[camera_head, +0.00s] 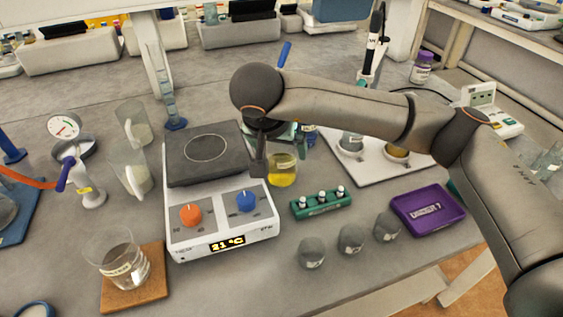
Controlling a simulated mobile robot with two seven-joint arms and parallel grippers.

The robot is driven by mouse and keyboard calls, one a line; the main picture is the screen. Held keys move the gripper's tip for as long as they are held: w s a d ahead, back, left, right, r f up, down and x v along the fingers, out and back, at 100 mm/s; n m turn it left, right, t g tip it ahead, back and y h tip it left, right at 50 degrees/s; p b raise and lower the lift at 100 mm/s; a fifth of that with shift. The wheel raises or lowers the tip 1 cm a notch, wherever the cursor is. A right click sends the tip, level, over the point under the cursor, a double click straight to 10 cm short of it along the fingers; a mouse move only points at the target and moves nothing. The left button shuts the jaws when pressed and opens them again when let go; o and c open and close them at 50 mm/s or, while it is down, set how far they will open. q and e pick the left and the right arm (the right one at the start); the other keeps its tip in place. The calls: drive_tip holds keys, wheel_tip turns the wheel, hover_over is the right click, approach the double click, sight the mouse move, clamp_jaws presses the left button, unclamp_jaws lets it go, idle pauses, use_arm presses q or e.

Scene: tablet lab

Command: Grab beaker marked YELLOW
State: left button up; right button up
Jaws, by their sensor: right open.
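A small glass beaker with yellow liquid (283,175) stands on the bench just right of the hotplate (222,222). A label on it is too small to read. My right gripper (277,160) is open at this beaker, reaching in from the right. One dark finger comes down at the beaker's left side, beside the hotplate edge. The other finger is partly hidden, so I cannot tell whether the beaker lies fully between the fingers or touches them. My wrist hides part of the beaker's upper rim. My left gripper is not in view.
A clear beaker (124,262) stands on a brown pad at front left. Glass vessels (131,170) stand left of the hotplate.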

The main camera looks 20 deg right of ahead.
sight(281, 151)
drive_tip(key=x, duration=0.5)
drive_tip(key=shift+w+p, duration=0.3)
drive_tip(key=shift+c, duration=0.3)
drive_tip(key=shift+r, duration=0.15)
drive_tip(key=c, duration=1.3)
drive_tip(key=shift+r, duration=0.2)
